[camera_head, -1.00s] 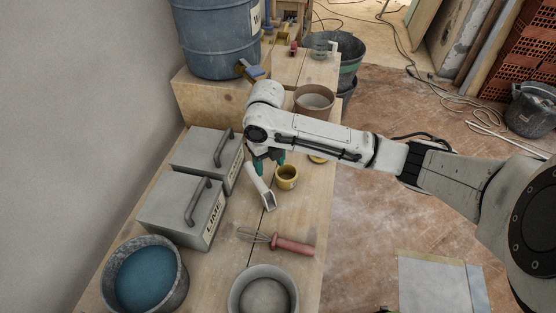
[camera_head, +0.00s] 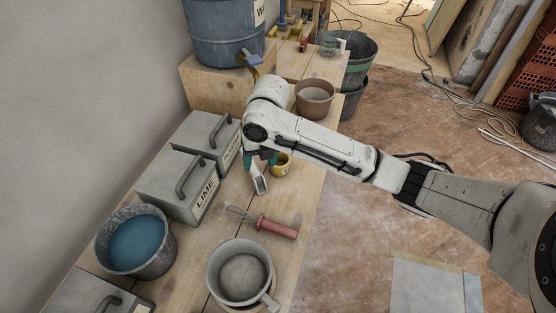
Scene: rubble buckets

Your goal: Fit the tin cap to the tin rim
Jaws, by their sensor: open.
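A small yellow tin (camera_head: 281,169) stands on the wooden bench, partly covered by my arm, with its round rim facing up. I cannot make out the tin cap in this view; my arm hides part of the bench beyond the tin. My gripper (camera_head: 261,161) points down just left of the tin, its teal fingers apart. Its fingertips are close to the upper end of a white scoop (camera_head: 260,184) on the bench. I cannot tell whether they touch it.
A whisk (camera_head: 265,222), a grey mug (camera_head: 240,278) and a bucket of blue liquid (camera_head: 137,242) are nearer. A brown pot (camera_head: 315,98) and a blue barrel (camera_head: 222,35) stand behind. Bare bench lies right of the scoop.

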